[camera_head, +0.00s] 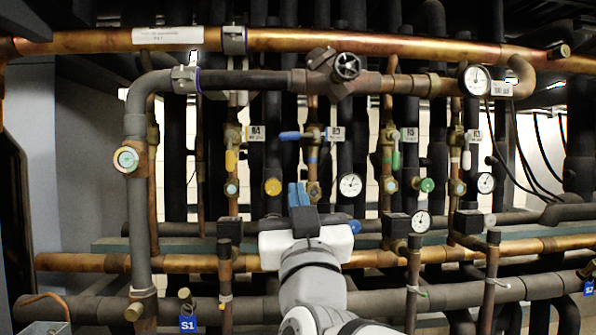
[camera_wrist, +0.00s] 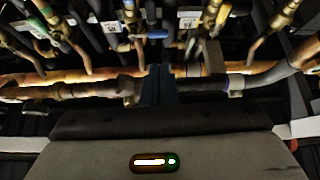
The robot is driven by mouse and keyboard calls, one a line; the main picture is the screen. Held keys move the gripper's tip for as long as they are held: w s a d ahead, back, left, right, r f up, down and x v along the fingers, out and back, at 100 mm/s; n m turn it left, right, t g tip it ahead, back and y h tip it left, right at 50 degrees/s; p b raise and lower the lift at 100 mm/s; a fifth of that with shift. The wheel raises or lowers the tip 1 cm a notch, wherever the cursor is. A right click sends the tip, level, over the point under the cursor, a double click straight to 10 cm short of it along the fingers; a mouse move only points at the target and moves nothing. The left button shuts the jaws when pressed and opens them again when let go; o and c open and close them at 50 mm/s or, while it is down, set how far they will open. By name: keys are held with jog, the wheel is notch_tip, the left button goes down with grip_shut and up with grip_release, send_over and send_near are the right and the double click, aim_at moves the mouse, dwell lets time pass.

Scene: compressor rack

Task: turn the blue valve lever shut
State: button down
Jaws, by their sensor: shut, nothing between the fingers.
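The blue valve lever (camera_head: 290,136) lies about level across the pipes in the head view, left of its copper valve body (camera_head: 313,136), between two white tags. It also shows in the wrist view (camera_wrist: 155,33), near the top between the tags. My gripper (camera_head: 298,190) has blue fingers and a white body. The fingers are shut and empty, pointing up, and appear below the lever in the head view, apart from it. In the wrist view the shut fingers (camera_wrist: 158,80) stand at the middle, with the lever beyond their tips.
A yellow lever (camera_head: 230,160) hangs on the pipe to the left and a green one (camera_head: 396,160) to the right. Several gauges, including one right of my fingers (camera_head: 350,185), sit among the vertical pipes. A horizontal copper pipe (camera_head: 200,263) crosses behind my gripper body.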

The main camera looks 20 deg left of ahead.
aim_at(289, 138)
jog(key=p+x, duration=0.6)
jog(key=x, duration=0.8)
jog(key=shift+d, duration=0.15)
